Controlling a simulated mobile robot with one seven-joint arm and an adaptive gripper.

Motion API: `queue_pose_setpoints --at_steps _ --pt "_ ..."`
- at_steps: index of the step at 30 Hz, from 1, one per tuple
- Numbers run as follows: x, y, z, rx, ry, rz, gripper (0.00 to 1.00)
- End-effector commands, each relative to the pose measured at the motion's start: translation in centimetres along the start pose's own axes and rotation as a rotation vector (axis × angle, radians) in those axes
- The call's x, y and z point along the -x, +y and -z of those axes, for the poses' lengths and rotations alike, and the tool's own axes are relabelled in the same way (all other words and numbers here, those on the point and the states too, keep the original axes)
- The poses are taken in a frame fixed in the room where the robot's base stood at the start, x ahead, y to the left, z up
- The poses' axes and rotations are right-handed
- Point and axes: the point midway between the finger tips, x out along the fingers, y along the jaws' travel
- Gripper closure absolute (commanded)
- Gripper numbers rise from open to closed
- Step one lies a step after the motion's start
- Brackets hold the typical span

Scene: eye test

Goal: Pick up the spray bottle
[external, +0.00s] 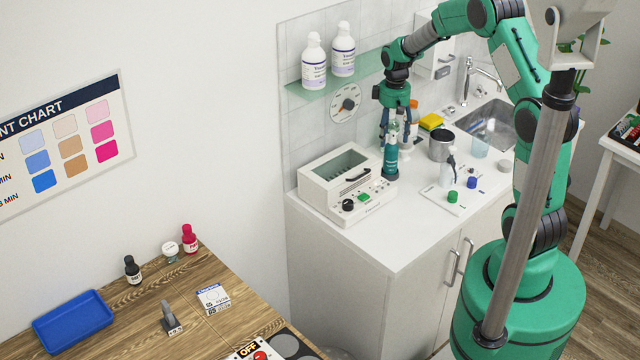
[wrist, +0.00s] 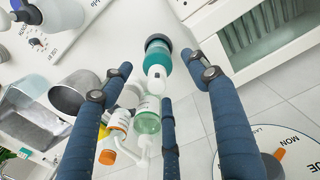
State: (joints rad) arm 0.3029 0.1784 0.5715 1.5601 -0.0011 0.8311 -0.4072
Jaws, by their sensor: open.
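A small bottle with a dark trigger-like head, which looks like the spray bottle (external: 447,175), stands on a white board on the counter. Its dark head (wrist: 30,13) is at the top left edge in the wrist view. A teal-labelled bottle (external: 391,161) with a dark base stands nearer, beneath my gripper; its white top faces me in the wrist view (wrist: 157,62). My gripper (external: 396,126) is open, pointing down, its fingers spread in the wrist view (wrist: 158,78) on both sides of the teal bottle's top. I cannot tell whether they touch it. The spray bottle is outside the fingers.
A white box-shaped device (external: 347,185) stands left of the teal bottle. A clear green pump bottle (wrist: 147,118) and an orange-capped bottle (wrist: 119,122) are close to the fingers. A steel pot (external: 440,146) and sink (external: 490,122) are to the right. The counter's front left is clear.

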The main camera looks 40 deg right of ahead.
Motion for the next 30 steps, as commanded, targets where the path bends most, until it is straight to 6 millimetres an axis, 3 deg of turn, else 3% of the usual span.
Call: queue_pose_setpoints --at_steps 10,25,30 --pt "-4.5 0.0 -0.1 0.000 -0.001 0.000 0.40" --pt "-5.2 0.0 -0.1 0.000 -0.001 0.000 0.40" --pt "-6.4 0.1 -0.2 0.000 -0.001 0.001 0.40"
